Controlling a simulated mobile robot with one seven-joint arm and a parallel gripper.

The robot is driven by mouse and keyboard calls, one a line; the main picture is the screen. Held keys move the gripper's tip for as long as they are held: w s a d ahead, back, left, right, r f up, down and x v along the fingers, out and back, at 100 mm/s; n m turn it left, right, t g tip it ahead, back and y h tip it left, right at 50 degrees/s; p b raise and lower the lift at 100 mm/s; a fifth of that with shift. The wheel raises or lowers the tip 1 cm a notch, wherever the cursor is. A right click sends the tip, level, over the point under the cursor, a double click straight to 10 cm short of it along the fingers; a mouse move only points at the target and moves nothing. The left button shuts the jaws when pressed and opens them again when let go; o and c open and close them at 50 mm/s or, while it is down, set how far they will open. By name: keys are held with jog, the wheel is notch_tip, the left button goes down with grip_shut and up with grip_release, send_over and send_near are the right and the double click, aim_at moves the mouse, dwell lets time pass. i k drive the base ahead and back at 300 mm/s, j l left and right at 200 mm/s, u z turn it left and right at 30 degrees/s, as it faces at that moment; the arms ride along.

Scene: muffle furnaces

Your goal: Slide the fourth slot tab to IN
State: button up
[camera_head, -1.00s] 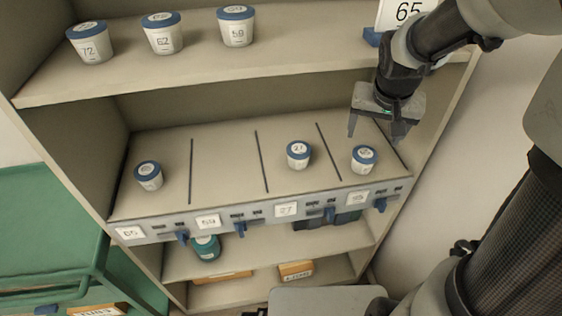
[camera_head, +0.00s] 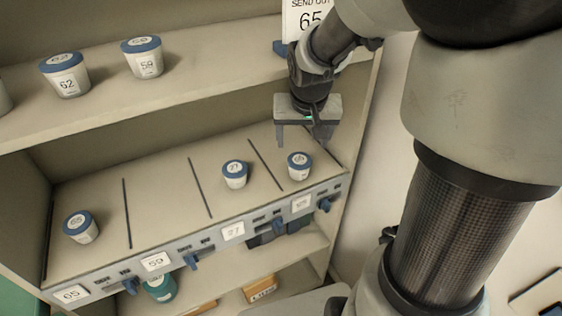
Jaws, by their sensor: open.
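The slotted shelf has a grey front rail (camera_head: 210,243) with number cards and blue slide tabs. The fourth slot tab (camera_head: 325,205) is at the rail's right end, just right of the fourth card (camera_head: 301,203). The IN and OUT markings are too small to read. A white cup with a blue lid (camera_head: 298,166) stands in the fourth slot. My gripper (camera_head: 300,140) is open and empty, fingers pointing down. It appears above and behind that cup, above the tab in the picture, and apart from both.
Other blue tabs (camera_head: 130,286) hang along the rail. Cups stand in the first slot (camera_head: 81,227) and third slot (camera_head: 235,174); the second looks empty. The upper shelf (camera_head: 170,90) overhangs behind. A "SEND OUT 65" sign (camera_head: 305,18) stands by my arm. A teal jar (camera_head: 160,288) sits below.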

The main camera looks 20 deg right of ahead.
aim_at(324, 205)
jog(key=k+j+z, duration=0.3)
jog(key=k+j, duration=0.4)
jog(key=k, duration=0.2)
